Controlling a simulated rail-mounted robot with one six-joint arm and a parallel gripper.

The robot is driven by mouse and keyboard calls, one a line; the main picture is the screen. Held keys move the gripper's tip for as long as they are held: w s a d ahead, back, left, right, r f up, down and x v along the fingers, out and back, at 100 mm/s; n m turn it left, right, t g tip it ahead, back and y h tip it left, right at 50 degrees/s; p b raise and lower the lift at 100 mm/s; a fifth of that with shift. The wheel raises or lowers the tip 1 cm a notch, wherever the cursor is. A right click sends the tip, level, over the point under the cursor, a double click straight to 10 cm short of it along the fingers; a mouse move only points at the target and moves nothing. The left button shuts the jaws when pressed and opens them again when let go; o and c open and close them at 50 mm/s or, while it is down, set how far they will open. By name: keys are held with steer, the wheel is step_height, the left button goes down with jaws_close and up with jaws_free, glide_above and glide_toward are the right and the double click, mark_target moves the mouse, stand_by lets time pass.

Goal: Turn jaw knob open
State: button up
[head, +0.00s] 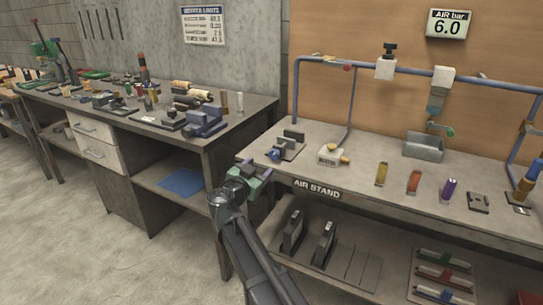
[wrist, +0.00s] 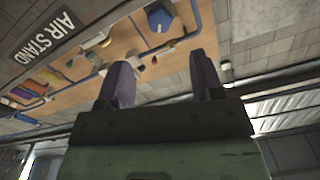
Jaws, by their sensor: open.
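A small clamp with two grey upright jaws (head: 291,136) sits on a dark plate at the left front of the air stand's top. A blue jaw knob (head: 273,154) is at its front left. In the wrist view a blue knob (wrist: 159,18) shows near the top edge, beyond and between the fingers. My gripper (head: 262,176) is just in front of the stand's front edge, lower than and apart from the knob. In the wrist view the two purple fingers of my gripper (wrist: 162,72) are spread, with nothing between them.
The air stand top (head: 345,182) holds a yellow-white block (head: 332,155), several coloured cylinders, a grey bin (head: 424,147) and blue pipes. Under it is a shelf with dark upright pieces. A cluttered dark workbench (head: 233,124) stands to the left, across a gap.

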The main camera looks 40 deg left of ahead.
mark_target(273, 155)
steer(key=w, duration=0.3)
steer(key=w+a, duration=0.1)
steer(key=w, duration=0.2)
steer(key=w+a, duration=0.1)
steer(key=w, duration=0.2)
steer(key=shift+w, duration=0.25)
steer(key=shift+c, duration=0.2)
steer(key=c, duration=0.9)
steer(key=shift+n, duration=0.3)
steer(key=shift+s+n, duration=0.1)
steer(key=shift+n, duration=2.6)
